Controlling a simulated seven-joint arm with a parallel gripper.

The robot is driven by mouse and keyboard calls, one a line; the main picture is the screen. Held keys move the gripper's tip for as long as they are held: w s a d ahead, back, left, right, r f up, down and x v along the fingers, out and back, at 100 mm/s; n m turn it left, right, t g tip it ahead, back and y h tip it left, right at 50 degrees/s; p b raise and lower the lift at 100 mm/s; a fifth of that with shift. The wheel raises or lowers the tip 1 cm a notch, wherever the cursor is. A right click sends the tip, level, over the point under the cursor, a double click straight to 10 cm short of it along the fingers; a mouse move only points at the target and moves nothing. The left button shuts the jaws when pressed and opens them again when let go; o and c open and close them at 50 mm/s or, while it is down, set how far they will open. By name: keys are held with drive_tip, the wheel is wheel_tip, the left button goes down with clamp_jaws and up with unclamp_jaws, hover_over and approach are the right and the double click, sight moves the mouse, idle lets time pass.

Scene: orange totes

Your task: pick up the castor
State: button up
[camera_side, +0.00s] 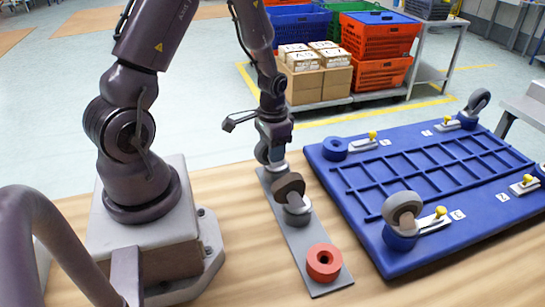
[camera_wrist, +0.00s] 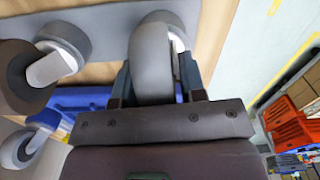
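In the wrist view a castor with a grey wheel (camera_wrist: 152,58) and light metal fork stands between the two fingers of my gripper (camera_wrist: 158,84). The fingers lie along both sides of the wheel. I cannot tell whether they press on it. In the side view my gripper (camera_side: 271,147) points down at the far end of a grey strip (camera_side: 310,250), mostly hiding this castor. A second castor (camera_side: 296,208) with a dark wheel stands nearer on the strip, and it also shows left in the wrist view (camera_wrist: 62,46).
Behind are orange totes (camera_side: 380,75) and cardboard boxes (camera_side: 305,86) on a cart.

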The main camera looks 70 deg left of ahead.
clamp_jaws()
drive_tip(key=shift+r, duration=0.15)
wheel_tip(320, 180, up, 10)
drive_tip(key=shift+f, duration=0.1)
idle(0.6)
drive_tip(key=shift+d+f, duration=0.15)
drive_tip(key=shift+f, duration=0.05)
drive_tip(key=w+r, duration=0.2)
drive_tip(key=w, duration=1.4)
drive_tip(key=shift+f, duration=2)
